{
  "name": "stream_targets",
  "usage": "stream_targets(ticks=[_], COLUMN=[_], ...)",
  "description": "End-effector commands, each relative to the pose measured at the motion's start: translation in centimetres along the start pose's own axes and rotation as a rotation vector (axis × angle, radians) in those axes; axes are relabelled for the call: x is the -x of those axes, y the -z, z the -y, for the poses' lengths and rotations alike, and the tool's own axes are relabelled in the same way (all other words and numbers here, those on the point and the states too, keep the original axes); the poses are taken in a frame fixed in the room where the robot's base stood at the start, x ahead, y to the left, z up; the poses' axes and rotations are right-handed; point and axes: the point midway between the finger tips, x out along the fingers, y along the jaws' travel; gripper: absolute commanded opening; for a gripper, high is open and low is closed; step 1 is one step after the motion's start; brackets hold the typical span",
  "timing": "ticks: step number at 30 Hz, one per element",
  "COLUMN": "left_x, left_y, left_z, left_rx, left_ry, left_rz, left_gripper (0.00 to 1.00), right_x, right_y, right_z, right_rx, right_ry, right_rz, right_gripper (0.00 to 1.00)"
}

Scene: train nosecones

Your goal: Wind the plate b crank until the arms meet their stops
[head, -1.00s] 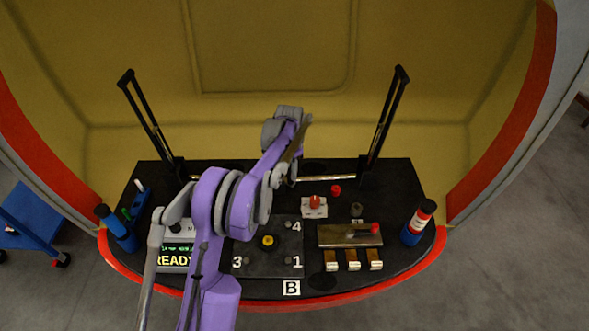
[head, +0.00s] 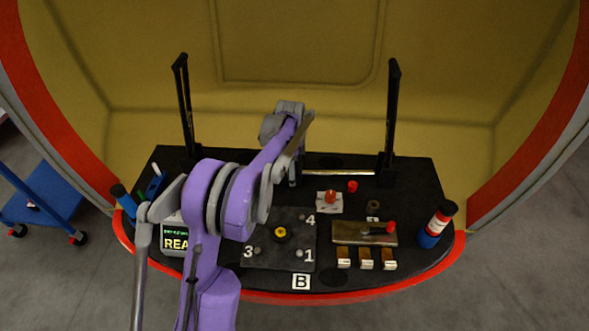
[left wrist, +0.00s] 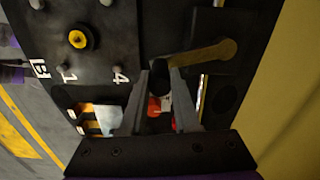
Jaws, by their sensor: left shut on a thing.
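Plate B (head: 300,262) lies on the dark console, marked 3, 4 and 1 around a yellow-centred knob (head: 281,232). In the left wrist view a brass crank arm (left wrist: 208,54) lies on a dark block. The jaws of my left gripper (left wrist: 161,80) are closed around the crank's dark handle (left wrist: 160,68). In the head view my arm hides the crank and most of the gripper. Two black arms, the left arm (head: 186,105) and the right arm (head: 391,115), stand nearly upright at the console's back. My right gripper is out of view.
A red-and-blue bottle (head: 438,224) stands at the right edge. A display (head: 175,238) is partly behind my arm.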

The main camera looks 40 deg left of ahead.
Motion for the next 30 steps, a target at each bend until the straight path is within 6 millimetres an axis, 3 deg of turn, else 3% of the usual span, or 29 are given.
stream_targets(ticks=[3,17,18,22,23,30], left_x=[-0.06,-0.02,-0.02,-0.02,-0.02,-0.01], left_y=[-0.95,-1.17,-1.18,-1.04,-0.99,-0.77], left_z=[-0.09,-0.07,-0.07,-0.05,-0.05,-0.03], left_rx=[0.007,0.010,0.010,0.009,0.008,0.006], left_ry=[-0.005,-0.005,-0.005,-0.004,-0.004,-0.002], left_rz=[0.013,0.016,0.016,0.013,0.013,0.010], left_gripper=[0.00,0.00,0.33,0.56,0.60,0.60], right_x=[-0.06,-0.06,-0.06,-0.06,-0.06,-0.05], right_y=[-0.04,-0.04,-0.04,-0.04,-0.04,-0.04], right_z=[0.00,0.00,0.00,0.00,0.00,0.00], right_rx=[0.000,0.000,0.000,0.000,0.000,0.000], right_ry=[0.000,0.000,0.000,0.000,0.000,0.000], right_rz=[0.000,0.000,0.000,0.000,0.000,0.000], right_gripper=[0.49,0.49,0.49,0.49,0.49,0.49])
